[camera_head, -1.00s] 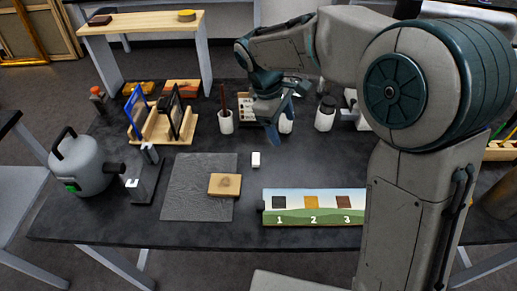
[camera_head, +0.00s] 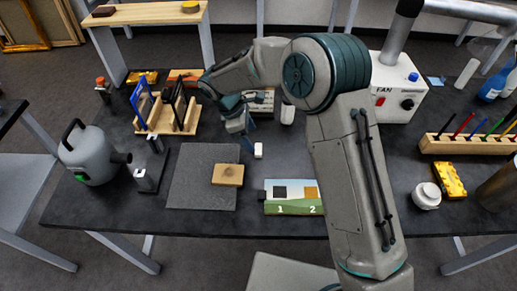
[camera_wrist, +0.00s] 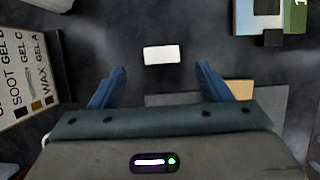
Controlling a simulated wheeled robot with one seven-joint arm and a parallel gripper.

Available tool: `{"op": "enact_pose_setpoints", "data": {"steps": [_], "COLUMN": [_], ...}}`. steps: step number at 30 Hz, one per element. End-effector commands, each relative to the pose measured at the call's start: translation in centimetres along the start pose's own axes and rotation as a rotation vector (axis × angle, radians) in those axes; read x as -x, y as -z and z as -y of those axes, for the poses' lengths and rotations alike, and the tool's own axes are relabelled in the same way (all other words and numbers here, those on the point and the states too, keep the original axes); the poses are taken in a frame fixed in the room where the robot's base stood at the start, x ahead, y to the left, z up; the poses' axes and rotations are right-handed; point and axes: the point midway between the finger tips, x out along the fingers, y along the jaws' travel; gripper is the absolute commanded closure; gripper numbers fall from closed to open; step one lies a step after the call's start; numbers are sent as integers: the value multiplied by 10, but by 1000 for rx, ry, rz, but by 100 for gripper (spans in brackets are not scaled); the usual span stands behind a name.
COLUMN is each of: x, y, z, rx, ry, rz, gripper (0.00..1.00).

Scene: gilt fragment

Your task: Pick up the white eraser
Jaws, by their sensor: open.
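The white eraser (camera_head: 258,151) is a small white block lying on the dark tabletop, just right of the grey mat's upper right corner. In the wrist view the eraser (camera_wrist: 162,55) lies flat ahead of my fingertips, roughly centred between them and apart from both. My gripper (camera_head: 250,142) is in the head view just above and left of the eraser. In the wrist view my gripper (camera_wrist: 162,80) has its two blue fingers spread wide with nothing between them.
A grey mat (camera_head: 195,185) bears a wooden block (camera_head: 228,174). A numbered sample board (camera_head: 292,205) lies to the right, partly behind my arm. A labelled box (camera_wrist: 25,75) stands left in the wrist view. A grey kettle-like vessel (camera_head: 90,158) stands at the table's left.

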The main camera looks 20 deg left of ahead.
Motion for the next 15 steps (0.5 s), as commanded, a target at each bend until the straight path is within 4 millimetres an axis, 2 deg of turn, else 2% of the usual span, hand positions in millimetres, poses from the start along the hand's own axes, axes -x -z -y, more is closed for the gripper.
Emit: {"op": "enact_pose_setpoints", "data": {"steps": [5, 12, 15], "x": [-12, -46, -55], "y": [0, 1, 2], "z": [1, 3, 2], "rx": [1, 0, 0], "ry": [3, 3, 1], "rz": [1, 1, -1], "gripper": [29, 29, 29]}}
